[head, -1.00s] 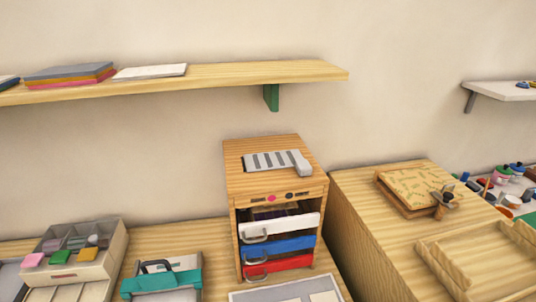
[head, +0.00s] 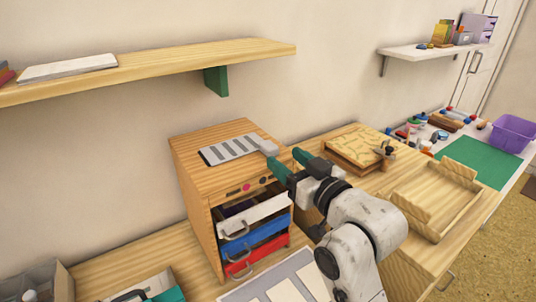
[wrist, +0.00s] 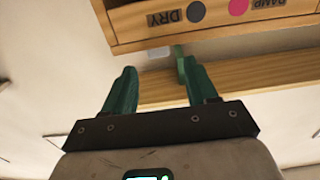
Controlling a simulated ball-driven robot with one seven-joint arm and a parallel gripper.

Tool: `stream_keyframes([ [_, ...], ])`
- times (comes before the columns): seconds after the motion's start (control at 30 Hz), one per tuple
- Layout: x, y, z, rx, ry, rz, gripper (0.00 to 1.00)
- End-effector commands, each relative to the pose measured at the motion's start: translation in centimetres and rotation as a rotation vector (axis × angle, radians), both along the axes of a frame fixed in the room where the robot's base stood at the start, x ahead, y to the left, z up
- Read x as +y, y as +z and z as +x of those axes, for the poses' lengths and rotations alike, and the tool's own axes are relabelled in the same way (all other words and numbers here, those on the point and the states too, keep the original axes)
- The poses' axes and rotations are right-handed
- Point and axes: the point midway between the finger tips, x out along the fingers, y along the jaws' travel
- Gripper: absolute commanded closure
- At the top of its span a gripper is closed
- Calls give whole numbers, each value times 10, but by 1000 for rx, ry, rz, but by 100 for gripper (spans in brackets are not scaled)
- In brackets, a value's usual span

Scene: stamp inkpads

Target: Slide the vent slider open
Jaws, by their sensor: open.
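The vent slider (head: 229,149) is a pale grey plate with dark slots, lying on top of the small wooden cabinet (head: 188,165). A light block-shaped knob (head: 268,147) stands at its right end. My gripper (head: 290,161) is open, its green fingers just right of the knob near the cabinet's front right top edge. In the head view I cannot tell whether a finger touches the knob. In the wrist view the open gripper (wrist: 158,88) has nothing between its fingers. The cabinet front (wrist: 215,22) shows there upside down, with DRY and DAMP labels.
The cabinet has white, blue and red drawers (head: 255,242) below. A wooden shelf (head: 190,62) with a green bracket hangs on the wall above. A wooden box (head: 365,150) and tray (head: 435,200) stand to the right.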

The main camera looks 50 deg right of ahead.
Motion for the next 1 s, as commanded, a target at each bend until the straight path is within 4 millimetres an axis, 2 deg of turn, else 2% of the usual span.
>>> stream_keyframes([
  [0.3,-13,2,46,1,0,1,43],
  [0.5,-19,1,66,3,0,1,43],
  [0.9,-21,0,73,2,0,1,43],
  [1.0,-21,0,72,2,0,1,52],
])
